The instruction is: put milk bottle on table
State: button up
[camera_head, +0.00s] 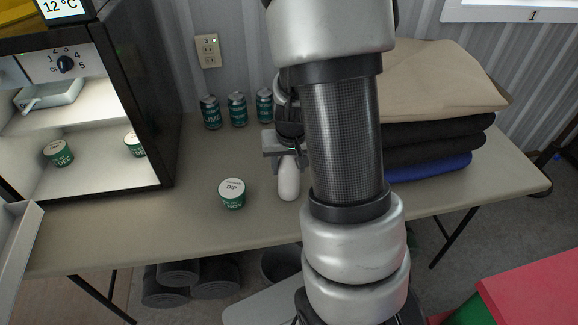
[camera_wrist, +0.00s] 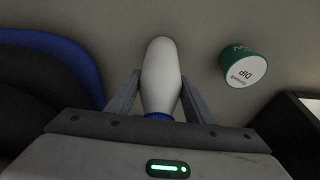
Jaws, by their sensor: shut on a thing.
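The milk bottle (camera_head: 289,180) is white and smooth, and in the head view it hangs below my gripper (camera_head: 287,155) near the middle of the table (camera_head: 180,215). I cannot tell whether its lower end touches the table. In the wrist view the bottle (camera_wrist: 161,75) lies between the two fingers of my gripper (camera_wrist: 158,95), with a blue band at its near end. My gripper is shut on it. My arm hides part of the table to the right of the bottle.
A green-and-white dip tub (camera_head: 232,194) stands left of the bottle; it also shows in the wrist view (camera_wrist: 243,68). Several green cans (camera_head: 238,109) stand at the back. Folded cloths (camera_head: 430,150) fill the right side. An open lit fridge (camera_head: 150,90) stands left.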

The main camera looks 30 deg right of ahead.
jog(key=shift+f, duration=0.2)
jog(key=o, duration=1.3)
jog(key=shift+o, duration=0.2)
jog(key=p+v, duration=0.4)
jog(key=v, duration=0.9)
jog(key=s+a+r+n+t, duration=0.1)
jog(key=s+a+r+n, duration=0.1)
jog(key=s+a+r, duration=0.3)
jog(key=s+a+r+n+t+y, duration=0.1)
jog(key=s+a+r+n, duration=0.1)
jog(key=s+a+r, duration=0.4)
notch_tip(320, 180, up, 6)
jog(key=shift+s+a+f+t, duration=0.1)
jog(key=shift+s+a+t, duration=0.2)
jog(key=shift+s, duration=0.85)
